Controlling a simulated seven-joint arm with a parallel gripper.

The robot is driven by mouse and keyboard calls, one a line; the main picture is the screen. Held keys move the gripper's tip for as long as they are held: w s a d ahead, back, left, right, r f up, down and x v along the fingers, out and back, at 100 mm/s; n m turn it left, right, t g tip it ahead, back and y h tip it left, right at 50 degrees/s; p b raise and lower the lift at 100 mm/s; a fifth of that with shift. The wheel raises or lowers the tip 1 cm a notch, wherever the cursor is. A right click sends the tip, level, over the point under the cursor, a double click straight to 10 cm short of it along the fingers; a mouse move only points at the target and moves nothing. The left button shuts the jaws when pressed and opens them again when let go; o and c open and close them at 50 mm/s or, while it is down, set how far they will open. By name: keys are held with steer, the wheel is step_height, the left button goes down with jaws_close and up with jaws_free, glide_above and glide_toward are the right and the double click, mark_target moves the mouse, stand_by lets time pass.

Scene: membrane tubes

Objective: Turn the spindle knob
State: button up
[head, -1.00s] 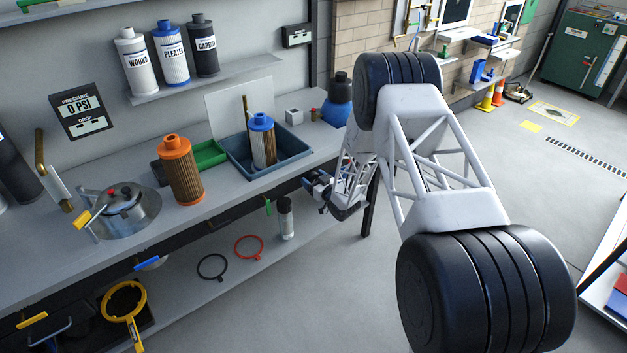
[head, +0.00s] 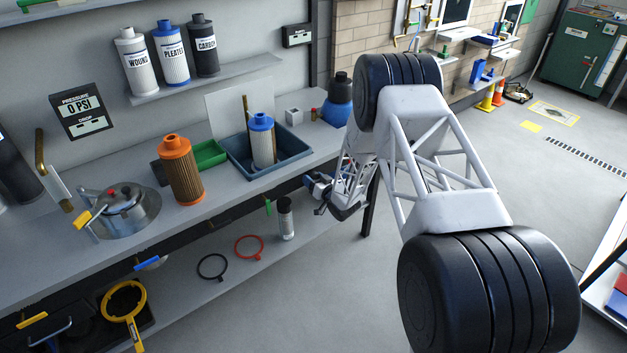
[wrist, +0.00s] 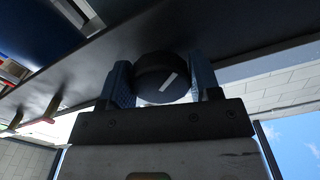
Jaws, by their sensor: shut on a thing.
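The spindle knob (wrist: 160,78) shows in the wrist view as a dark round knob with a white pointer bar, which slants up to the right. It is on the dark front face below the bench top. My gripper (wrist: 164,82) has its two blue fingers on either side of the knob and is shut on it. In the head view my gripper (head: 320,190) is at the front edge of the bench, below the blue tray. The knob cannot be made out in the head view.
The blue tray (head: 297,165) holds a blue-capped cartridge (head: 262,145). An orange-capped cartridge (head: 181,172) stands on the bench to its left.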

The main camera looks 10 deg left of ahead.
steer(key=o, duration=0.9)
steer(key=shift+v, duration=3.9)
steer(key=shift+r, duration=0.1)
